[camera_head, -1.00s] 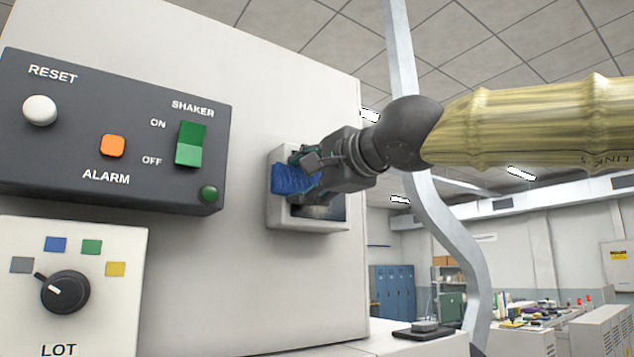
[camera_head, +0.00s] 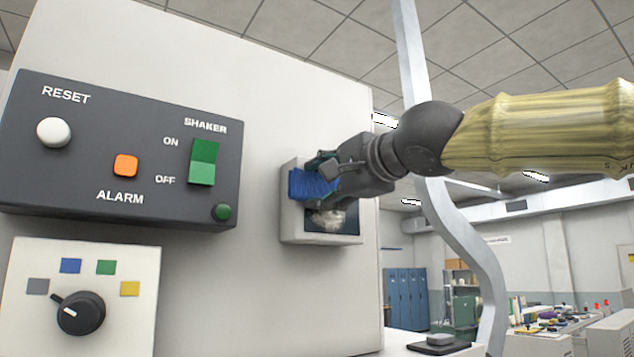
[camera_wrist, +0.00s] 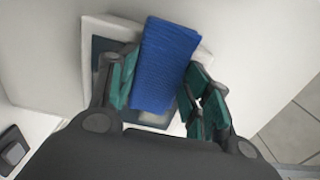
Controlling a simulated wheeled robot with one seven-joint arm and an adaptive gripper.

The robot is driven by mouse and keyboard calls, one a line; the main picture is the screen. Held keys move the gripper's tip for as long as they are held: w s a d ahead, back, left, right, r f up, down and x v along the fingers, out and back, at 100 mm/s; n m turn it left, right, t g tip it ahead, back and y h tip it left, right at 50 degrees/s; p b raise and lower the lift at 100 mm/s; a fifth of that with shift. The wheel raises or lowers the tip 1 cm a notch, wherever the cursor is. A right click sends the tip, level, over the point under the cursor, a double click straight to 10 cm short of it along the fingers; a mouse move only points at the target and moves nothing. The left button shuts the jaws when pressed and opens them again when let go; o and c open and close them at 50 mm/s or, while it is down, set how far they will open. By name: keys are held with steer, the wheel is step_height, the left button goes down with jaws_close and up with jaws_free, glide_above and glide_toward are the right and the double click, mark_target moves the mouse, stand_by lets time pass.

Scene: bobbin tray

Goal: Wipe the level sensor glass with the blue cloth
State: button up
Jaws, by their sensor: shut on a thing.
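The level sensor is a light square frame (camera_head: 291,225) around dark glass (camera_head: 345,222), mounted on the pale cabinet side. A whitish smudge (camera_head: 329,221) shows on the lower part of the glass. My gripper (camera_head: 322,181) is shut on the blue cloth (camera_head: 308,184), which lies over the upper left of the sensor. In the wrist view the folded blue cloth (camera_wrist: 165,62) sits between my green-padded fingers (camera_wrist: 160,95), in front of the glass. The cloth and gripper hide much of the glass. I cannot tell whether the cloth touches it.
The dark panel (camera_head: 70,185) at left carries a white RESET button (camera_head: 53,132), an orange ALARM button (camera_head: 125,166) and a green SHAKER switch (camera_head: 203,162). A bent metal post (camera_head: 455,225) stands right of the sensor.

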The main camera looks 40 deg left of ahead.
steer(key=shift+w+d, duration=0.25)
steer(key=shift+w, duration=0.3)
steer(key=shift+w+d, duration=0.2)
steer(key=shift+w, duration=0.3)
steer(key=shift+w, duration=0.1)
steer(key=w+d, duration=0.2)
steer(key=w, duration=0.4)
steer(key=shift+w+d, duration=0.3)
steer(key=shift+d, duration=0.1)
steer(key=v, duration=0.6)
stand_by(0.5)
steer(key=v, duration=0.3)
stand_by(0.5)
